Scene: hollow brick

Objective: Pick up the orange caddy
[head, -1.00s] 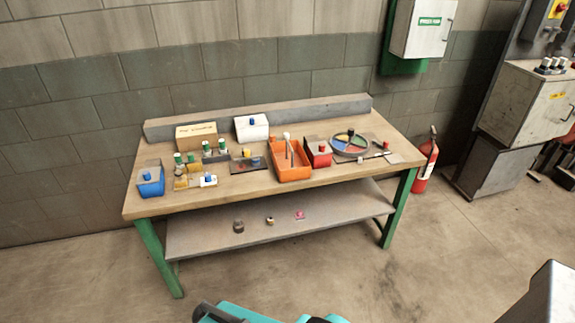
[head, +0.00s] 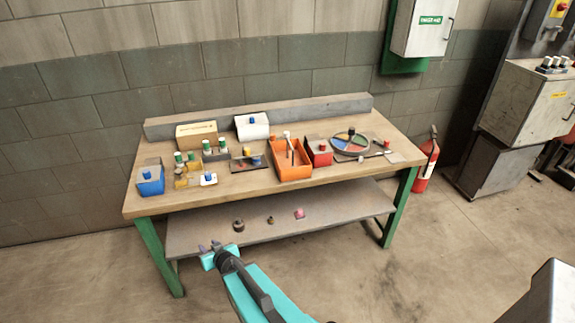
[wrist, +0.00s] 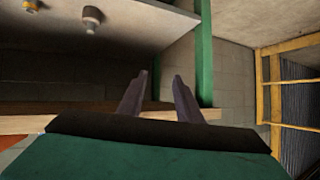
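The orange caddy (head: 291,174) is an open box with a handle-like upright piece, standing on the wooden tabletop right of its middle. My gripper (head: 209,246) is in front of the table, in the picture below and left of the caddy and well apart from it. In the wrist view the two dark fingers (wrist: 158,88) stand apart with nothing between them. An orange patch at the lower left edge of the wrist view may be the caddy, but too little of it shows to tell.
The workbench (head: 235,187) carries a blue bin (head: 150,182), a red box (head: 319,154) close right of the caddy, and a round divided tray (head: 350,144). A lower shelf (head: 200,232) holds several small parts. A fire extinguisher (head: 426,165) stands at right.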

